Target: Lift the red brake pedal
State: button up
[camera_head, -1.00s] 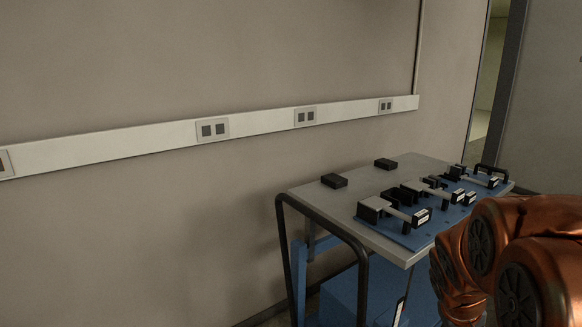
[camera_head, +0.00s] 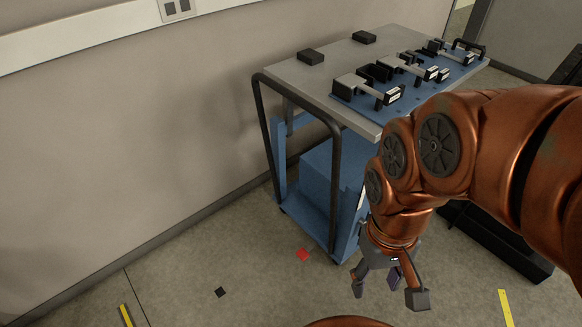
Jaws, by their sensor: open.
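A small flat red piece (camera_head: 302,255) shows low at the floor, just left of the cart's near lower corner. It matches the red brake pedal in colour, but it is too small to tell its shape or how it joins the cart. The blue and grey cart (camera_head: 318,205) stands against the wall. My gripper (camera_head: 387,292) hangs below my orange arm, right of the red piece and apart from it. Its fingers are spread and nothing is between them.
The cart's grey top (camera_head: 300,78) carries a blue plate with several clamp-like fixtures, and two black blocks. A black tube handle (camera_head: 335,190) runs down its near side. A dark square (camera_head: 220,292) and yellow strips (camera_head: 126,315) mark the floor.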

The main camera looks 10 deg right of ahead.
aim_at(303, 255)
jog(key=u, duration=1.05)
jog(key=i, duration=0.35)
jog(key=z, duration=0.45)
